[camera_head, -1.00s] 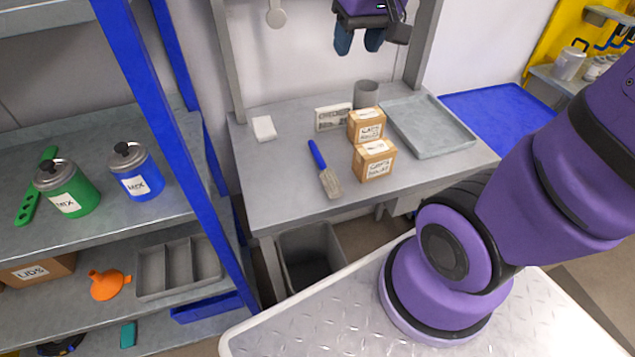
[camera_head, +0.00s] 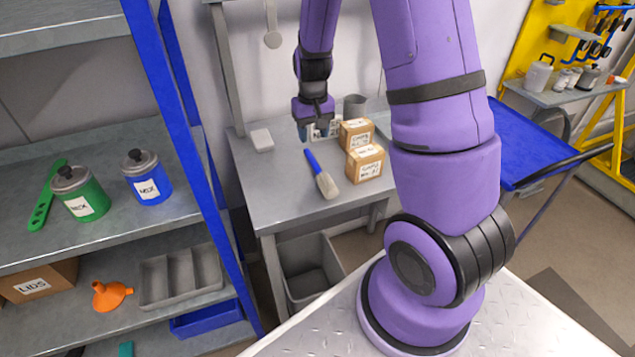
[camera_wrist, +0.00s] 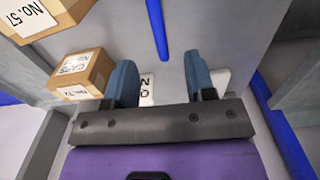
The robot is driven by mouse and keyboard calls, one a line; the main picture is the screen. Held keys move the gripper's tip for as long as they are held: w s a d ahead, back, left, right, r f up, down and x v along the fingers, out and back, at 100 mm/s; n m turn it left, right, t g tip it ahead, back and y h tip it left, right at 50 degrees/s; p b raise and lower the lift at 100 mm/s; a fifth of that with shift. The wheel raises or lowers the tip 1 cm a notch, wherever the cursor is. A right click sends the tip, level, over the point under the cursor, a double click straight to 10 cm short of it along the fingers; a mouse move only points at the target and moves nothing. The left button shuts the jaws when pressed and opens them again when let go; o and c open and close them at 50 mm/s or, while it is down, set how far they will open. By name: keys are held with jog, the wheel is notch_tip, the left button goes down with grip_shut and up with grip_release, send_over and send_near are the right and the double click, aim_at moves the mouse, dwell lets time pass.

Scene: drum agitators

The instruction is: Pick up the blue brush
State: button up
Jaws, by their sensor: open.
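The blue brush (camera_head: 321,173) lies on the grey workbench (camera_head: 270,192). Its blue handle points to the back and its pale bristle end to the front. My gripper (camera_head: 316,131) is above the back part of the bench, just behind the handle end, with nothing between its fingers. In the wrist view, the open blue-grey fingers of my gripper (camera_wrist: 162,82) stand apart, and the blue handle (camera_wrist: 157,28) runs beyond them at the top. The bristle end is outside the wrist view.
Two cardboard boxes (camera_head: 364,164) stand right of the brush, close to it. A grey cup (camera_head: 354,106) is behind them. A white block (camera_head: 261,140) lies at the back left. A blue shelf post (camera_head: 185,130) rises left of the bench. A grey bin (camera_head: 310,270) is below.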

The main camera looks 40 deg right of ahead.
send_over(315, 162)
jog(key=f, duration=0.5)
jog(key=shift+s+a+f, duration=0.15)
jog(key=shift+a+f, duration=0.2)
jog(key=shift+a, duration=0.05)
jog(key=shift+d+f, duration=0.15)
jog(key=shift+f, duration=1.2)
jog(key=shift+d+f, duration=0.15)
jog(key=shift+f, duration=1.15)
jog(key=shift+c, duration=0.2)
grip_shut()
